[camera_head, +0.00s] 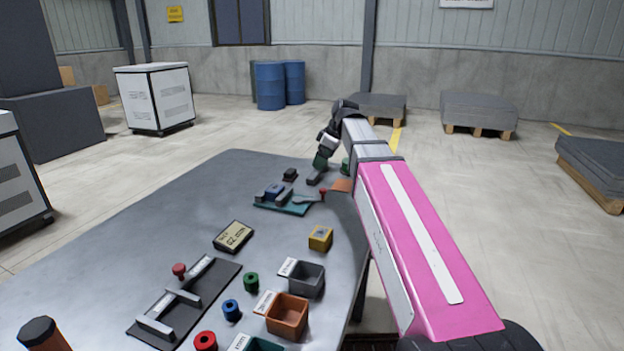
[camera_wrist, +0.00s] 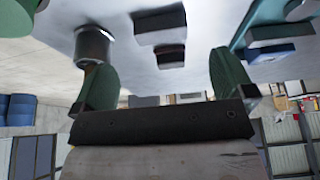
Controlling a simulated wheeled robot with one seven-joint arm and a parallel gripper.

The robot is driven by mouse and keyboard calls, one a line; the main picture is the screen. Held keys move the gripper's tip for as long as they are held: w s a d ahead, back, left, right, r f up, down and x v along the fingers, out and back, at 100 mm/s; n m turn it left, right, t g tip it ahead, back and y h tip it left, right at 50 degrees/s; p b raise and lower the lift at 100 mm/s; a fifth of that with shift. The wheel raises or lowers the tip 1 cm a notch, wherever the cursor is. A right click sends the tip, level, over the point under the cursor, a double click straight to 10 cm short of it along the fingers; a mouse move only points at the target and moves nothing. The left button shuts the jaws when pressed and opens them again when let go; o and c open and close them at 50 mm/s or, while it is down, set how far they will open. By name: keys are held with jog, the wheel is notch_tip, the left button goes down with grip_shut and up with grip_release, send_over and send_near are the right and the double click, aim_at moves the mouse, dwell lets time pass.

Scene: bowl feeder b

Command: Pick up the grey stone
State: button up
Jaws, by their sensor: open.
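The grey stone (camera_head: 317,179) is a small dark grey bar lying on the table near its far edge. In the wrist view, which looks upside down, it appears as a dark block (camera_wrist: 160,26) near the top, roughly midway across the gap between the fingers. My gripper (camera_head: 333,165) is above the table at its far right end, close to the stone. Its two green fingers show spread apart in the wrist view (camera_wrist: 162,65), with nothing between their tips. I cannot tell the exact height of the fingers above the table.
A dark block (camera_head: 290,174) lies left of the stone. A teal fixture (camera_head: 292,209) with a blue part stands nearer. A metal cylinder (camera_wrist: 93,42) is beside one finger in the wrist view. A yellow block (camera_head: 320,237) and open bins (camera_head: 287,315) are nearer still.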

aim_at(313, 175)
jog(key=shift+a+x, duration=0.15)
jog(key=shift+x, duration=1.75)
jog(key=shift+a+x, duration=0.2)
jog(key=shift+x, duration=1.7)
jog(key=shift+r, duration=0.2)
jog(key=c, duration=1)
